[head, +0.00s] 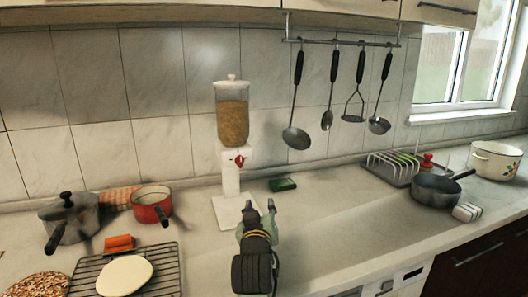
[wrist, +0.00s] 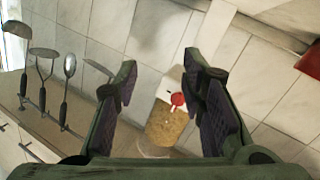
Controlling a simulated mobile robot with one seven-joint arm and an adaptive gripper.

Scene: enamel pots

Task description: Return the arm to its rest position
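My gripper (head: 261,207) is held above the counter near the middle of the head view, in front of the dispenser with the clear grain-filled top (head: 233,115). In the wrist view its two fingers (wrist: 160,66) stand wide apart with nothing between them. The dispenser (wrist: 165,120) shows upside down beyond the fingers there, with its red knob (wrist: 177,99). My gripper looks apart from it. My arm rises from the bottom edge of the head view.
A dark lidded pot (head: 68,217), red saucepan (head: 152,204) and wire rack (head: 165,264) stand at left. A green block (head: 283,184) lies near the wall. A dish rack (head: 384,172), grey pan (head: 436,190) and white pot (head: 495,161) stand right. Utensils (head: 297,137) hang above.

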